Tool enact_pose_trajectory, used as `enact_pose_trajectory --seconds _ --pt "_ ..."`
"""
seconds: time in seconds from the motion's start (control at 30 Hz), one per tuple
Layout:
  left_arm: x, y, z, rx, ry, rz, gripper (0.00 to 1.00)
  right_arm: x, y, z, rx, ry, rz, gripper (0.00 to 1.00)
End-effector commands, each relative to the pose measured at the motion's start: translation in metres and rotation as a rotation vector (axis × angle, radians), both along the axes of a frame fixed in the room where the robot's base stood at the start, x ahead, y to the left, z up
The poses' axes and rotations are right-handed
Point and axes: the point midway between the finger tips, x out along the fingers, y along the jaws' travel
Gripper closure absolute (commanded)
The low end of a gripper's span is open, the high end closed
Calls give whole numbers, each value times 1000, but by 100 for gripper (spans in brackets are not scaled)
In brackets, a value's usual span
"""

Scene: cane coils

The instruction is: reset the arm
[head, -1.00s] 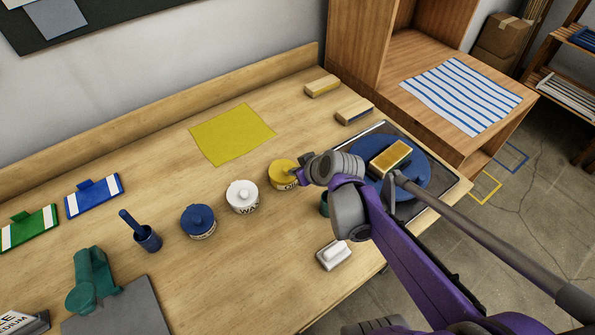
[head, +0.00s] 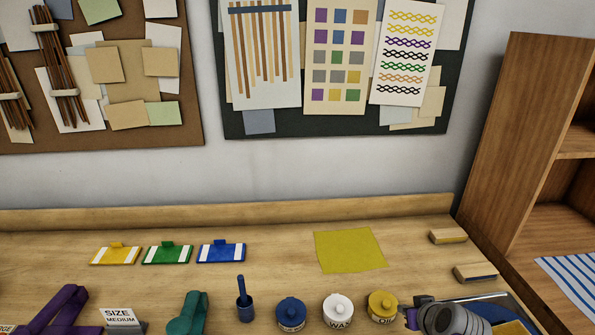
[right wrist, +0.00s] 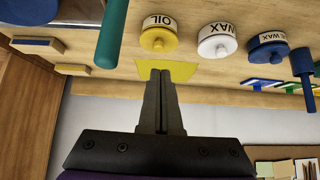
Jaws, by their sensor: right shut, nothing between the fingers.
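My right gripper (head: 411,318) is at the lower right of the head view, beside the yellow OIL tin (head: 382,306). In the right wrist view its fingers (right wrist: 160,76) are shut together with nothing between them. They point toward the yellow sheet (right wrist: 172,68) and the OIL tin (right wrist: 158,40). I cannot tell whether the gripper touches the tin in the head view.
A white WAX tin (head: 338,310) and a blue tin (head: 290,314) stand left of the OIL tin. Two blocks (head: 448,236) lie by the wooden shelf (head: 520,130). The yellow sheet (head: 350,250) lies flat.

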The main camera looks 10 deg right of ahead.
Motion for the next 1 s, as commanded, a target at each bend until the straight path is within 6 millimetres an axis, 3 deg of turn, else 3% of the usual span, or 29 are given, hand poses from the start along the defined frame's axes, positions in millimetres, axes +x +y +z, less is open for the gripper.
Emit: enact_pose_trajectory --seconds 0.17,0.3,0.4,0.6,1.0 --pt "0 0 0 0 0 0 100 -27 65 -7 26 71 55 100" --pt "0 0 0 0 0 0 100 -69 120 -19 33 153 93 100" --pt "0 0 -1 0 0 0 100 -96 144 -27 27 192 106 100" --pt "0 0 0 0 0 0 100 -123 161 -36 13 227 108 100" --pt "0 0 0 0 0 0 100 -124 161 -36 13 228 107 100"
